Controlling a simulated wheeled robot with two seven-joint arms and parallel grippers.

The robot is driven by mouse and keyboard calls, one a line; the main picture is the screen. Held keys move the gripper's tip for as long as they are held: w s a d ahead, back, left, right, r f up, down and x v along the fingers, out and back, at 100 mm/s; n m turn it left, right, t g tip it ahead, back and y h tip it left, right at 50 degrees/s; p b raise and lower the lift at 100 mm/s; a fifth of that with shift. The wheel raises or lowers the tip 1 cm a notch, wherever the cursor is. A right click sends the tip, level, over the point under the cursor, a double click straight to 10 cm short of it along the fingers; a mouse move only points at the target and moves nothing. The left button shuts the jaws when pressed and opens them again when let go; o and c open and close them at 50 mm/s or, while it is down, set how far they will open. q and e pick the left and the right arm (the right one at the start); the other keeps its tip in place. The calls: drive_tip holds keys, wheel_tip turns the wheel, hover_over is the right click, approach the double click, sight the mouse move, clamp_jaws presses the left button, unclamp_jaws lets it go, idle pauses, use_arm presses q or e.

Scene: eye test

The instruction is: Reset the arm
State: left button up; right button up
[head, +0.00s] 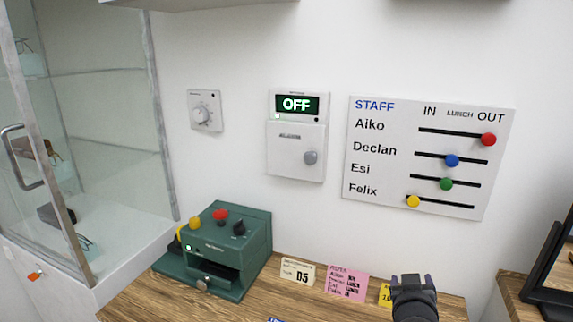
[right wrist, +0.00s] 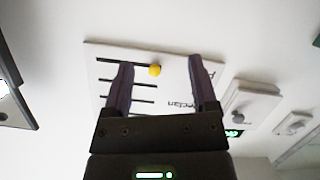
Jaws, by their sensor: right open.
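My right gripper (head: 414,284) shows dark at the bottom of the head view, in front of the wooden desk's right part. In the right wrist view its two fingers (right wrist: 161,62) are spread apart with nothing between them. The white staff board (head: 430,215) hangs on the wall above it. The board also shows upside down beyond the fingers in the right wrist view (right wrist: 108,50), with the yellow knob (right wrist: 155,71) seen between them, apart from them. My left gripper is not in view.
A green machine (head: 255,225) with knobs stands on the desk (head: 130,305). A D5 card (head: 297,272), a pink note (head: 347,284) and a partly hidden yellow note (head: 385,296) lie near. A glass cabinet (head: 110,120) is left, a dark monitor (head: 552,270) right. The box (head: 296,150) reads OFF.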

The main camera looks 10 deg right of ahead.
drive_tip(key=s+a+f+n+g+y, duration=0.1)
drive_tip(key=s+a+f+g+y, duration=0.25)
drive_tip(key=s, duration=0.65)
drive_tip(key=s+a+f+n+g+y, duration=0.1)
drive_tip(key=s+a+f+n+g, duration=0.2)
drive_tip(key=s+a, duration=0.45)
drive_tip(key=s+a+f+g+y, duration=0.3)
drive_tip(key=s+f, duration=0.1)
drive_tip(key=s, duration=0.8)
drive_tip(key=s+f+g, duration=0.1)
drive_tip(key=s+f, duration=0.1)
drive_tip(key=f, duration=0.8)
drive_tip(key=s+f+g, duration=0.1)
drive_tip(key=s+f, duration=0.1)
drive_tip(key=f, duration=0.8)
drive_tip(key=s+d+f, duration=0.3)
drive_tip(key=s+f, duration=0.5)
drive_tip(key=s, duration=0.4)
drive_tip(key=shift+f+n+g+h, duration=0.25)
drive_tip(key=shift+n+g+h, duration=0.1)
drive_tip(key=shift+n+g, duration=0.1)
